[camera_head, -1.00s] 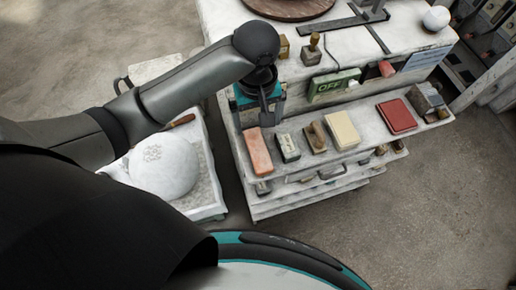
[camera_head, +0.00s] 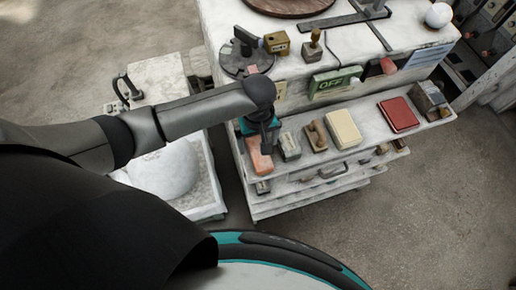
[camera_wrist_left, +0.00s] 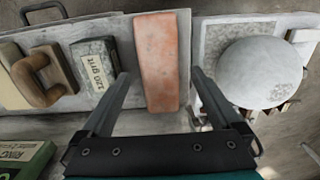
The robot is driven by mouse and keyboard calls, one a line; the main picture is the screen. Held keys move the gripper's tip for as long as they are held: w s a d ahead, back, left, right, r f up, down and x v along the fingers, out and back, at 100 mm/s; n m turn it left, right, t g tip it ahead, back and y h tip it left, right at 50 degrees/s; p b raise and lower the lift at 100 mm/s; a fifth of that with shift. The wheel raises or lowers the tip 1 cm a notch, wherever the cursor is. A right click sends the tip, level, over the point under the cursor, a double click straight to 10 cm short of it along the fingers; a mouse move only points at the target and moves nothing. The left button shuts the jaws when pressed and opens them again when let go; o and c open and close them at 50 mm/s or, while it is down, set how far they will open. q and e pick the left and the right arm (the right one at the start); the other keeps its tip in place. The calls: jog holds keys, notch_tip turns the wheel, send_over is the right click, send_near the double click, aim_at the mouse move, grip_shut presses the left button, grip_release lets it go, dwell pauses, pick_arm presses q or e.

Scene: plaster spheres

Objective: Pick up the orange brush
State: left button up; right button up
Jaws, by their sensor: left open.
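An orange-pink block (camera_head: 260,162), the only orange oblong here, lies at the left end of the top shelf. No bristles show on it. It is also in the left wrist view (camera_wrist_left: 158,55), upright in the picture between the two fingers. My left gripper (camera_head: 261,142) is over the block's far part and hides it in the head view. In the left wrist view my left gripper (camera_wrist_left: 160,78) is open, with a finger on each side of the block and gaps between. I cannot tell how far the fingertips reach down. My right gripper is not in view.
Close beside the block is a grey "120 grit" block (camera_wrist_left: 95,68), then a wooden-handled tool (camera_head: 316,135), a cream block (camera_head: 342,128) and a red book-like item (camera_head: 398,115). A white sphere (camera_head: 165,172) sits in a tray left of the shelf.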

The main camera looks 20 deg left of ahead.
pick_arm(q)
jog(key=shift+f, duration=1.15)
grip_shut()
